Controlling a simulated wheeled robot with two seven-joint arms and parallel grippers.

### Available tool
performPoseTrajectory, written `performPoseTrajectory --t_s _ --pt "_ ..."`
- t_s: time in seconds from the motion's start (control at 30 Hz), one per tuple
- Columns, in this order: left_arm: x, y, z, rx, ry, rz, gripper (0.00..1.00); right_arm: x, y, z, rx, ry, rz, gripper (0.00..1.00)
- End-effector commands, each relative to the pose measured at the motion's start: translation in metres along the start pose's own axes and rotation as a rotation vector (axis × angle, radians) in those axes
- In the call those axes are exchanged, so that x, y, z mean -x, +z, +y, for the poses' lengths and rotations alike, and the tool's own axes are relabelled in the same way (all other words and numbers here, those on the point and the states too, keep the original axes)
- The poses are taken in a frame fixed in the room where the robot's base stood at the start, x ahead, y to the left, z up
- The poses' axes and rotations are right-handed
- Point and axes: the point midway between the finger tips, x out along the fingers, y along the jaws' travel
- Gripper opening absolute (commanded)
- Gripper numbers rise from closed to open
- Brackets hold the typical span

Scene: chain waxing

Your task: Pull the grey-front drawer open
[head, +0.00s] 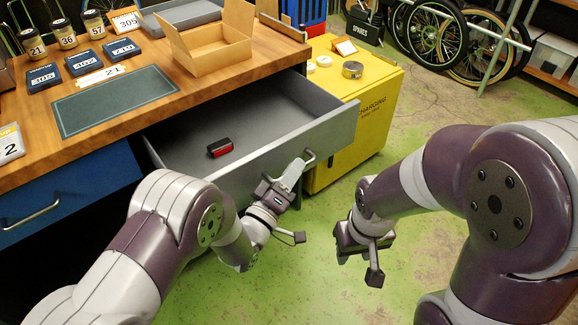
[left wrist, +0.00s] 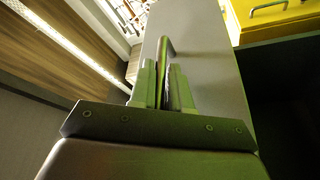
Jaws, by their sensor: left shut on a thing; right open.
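The grey-front drawer (head: 335,132) stands well open under the wooden workbench in the head view, its inside showing. A small red and black object (head: 221,147) lies on its floor. My left gripper (head: 298,168) is shut on the drawer's handle (head: 309,158) at the outer side of the grey front. In the left wrist view the fingers (left wrist: 168,88) close around the handle bar (left wrist: 166,47), with the grey front (left wrist: 205,60) behind it. My right gripper (head: 362,252) is open and empty above the green floor, to the right of the drawer and apart from it.
A yellow cabinet (head: 375,120) stands just right of the drawer. A blue drawer (head: 65,195) is shut at the left. On the workbench (head: 265,50) are an open cardboard box (head: 210,42), a dark mat (head: 115,100) and several labelled items. Green floor is clear at the front.

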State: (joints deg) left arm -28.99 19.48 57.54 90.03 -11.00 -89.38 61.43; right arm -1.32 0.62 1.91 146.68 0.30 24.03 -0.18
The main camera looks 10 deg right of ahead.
Motion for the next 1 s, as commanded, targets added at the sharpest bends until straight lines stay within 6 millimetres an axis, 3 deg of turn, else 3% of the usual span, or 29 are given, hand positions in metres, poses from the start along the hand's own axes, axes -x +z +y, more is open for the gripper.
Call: performPoseTrajectory --t_s 0.23,0.27,0.3,0.63,1.0 --pt "0.001 0.001 -0.001 0.001 -0.004 -0.001 0.0 0.0 0.0 0.0 0.0 0.0 0.0 0.43" --pt "0.001 0.001 -0.001 0.001 -0.004 -0.001 0.2 0.0 0.0 0.0 0.0 0.0 0.0 0.43" --pt "0.001 0.001 -0.001 0.001 -0.004 -0.001 0.23 0.0 0.0 0.0 0.0 0.0 0.0 0.43" --pt "0.007 -0.001 0.0 0.0 -0.002 0.0 0.23 0.003 0.0 0.0 0.0 0.0 0.0 0.43" --pt "0.099 -0.001 0.0 0.002 -0.007 -0.001 0.23 0.022 -0.003 0.0 0.0 0.0 0.0 0.43"
